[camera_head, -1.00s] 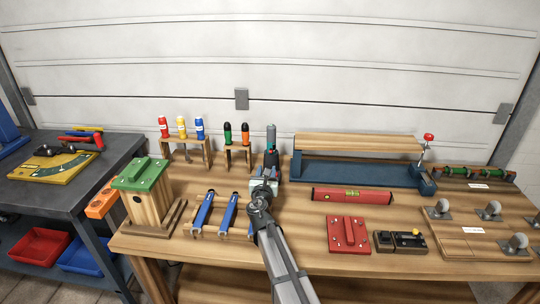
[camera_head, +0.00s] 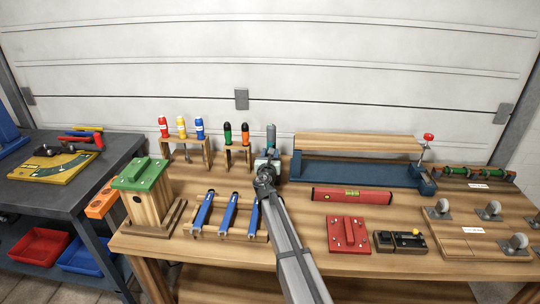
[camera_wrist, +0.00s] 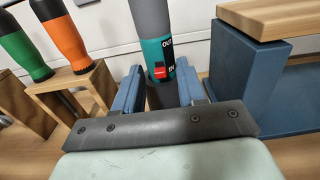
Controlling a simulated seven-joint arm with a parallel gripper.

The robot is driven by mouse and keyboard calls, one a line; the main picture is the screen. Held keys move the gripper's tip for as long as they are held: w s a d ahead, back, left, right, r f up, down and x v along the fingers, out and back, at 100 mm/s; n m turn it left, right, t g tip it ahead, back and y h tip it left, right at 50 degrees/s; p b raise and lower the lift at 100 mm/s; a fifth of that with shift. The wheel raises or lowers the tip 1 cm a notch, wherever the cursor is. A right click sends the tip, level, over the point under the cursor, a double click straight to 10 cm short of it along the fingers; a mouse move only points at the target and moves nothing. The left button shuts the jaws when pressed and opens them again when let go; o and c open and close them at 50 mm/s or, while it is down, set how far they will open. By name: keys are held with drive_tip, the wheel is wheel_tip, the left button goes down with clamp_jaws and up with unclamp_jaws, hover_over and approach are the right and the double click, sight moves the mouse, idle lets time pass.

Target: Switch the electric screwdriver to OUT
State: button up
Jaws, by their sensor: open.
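The electric screwdriver (camera_head: 271,132) stands upright at the back of the bench, its grey upper part showing above my gripper. In the wrist view its grey and teal body (camera_wrist: 156,52) carries white lettering, an upper label that looks like OUT and a lower one only partly readable. A small red switch (camera_wrist: 159,72) sits level with the lower lettering. My gripper (camera_wrist: 158,92) is open, with one blue finger on each side of the screwdriver's lower body; I cannot tell whether they touch it. In the head view my gripper (camera_head: 267,161) hides the screwdriver's lower part.
A wooden rack with a green screwdriver (camera_head: 228,132) and an orange one (camera_head: 245,133) stands close on the left. The blue vise (camera_head: 345,172) with a wooden board stands close on the right. Blue-handled tools (camera_head: 229,212) lie in front, beside a red level (camera_head: 352,195).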

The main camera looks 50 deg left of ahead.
clamp_jaws()
idle(0.6)
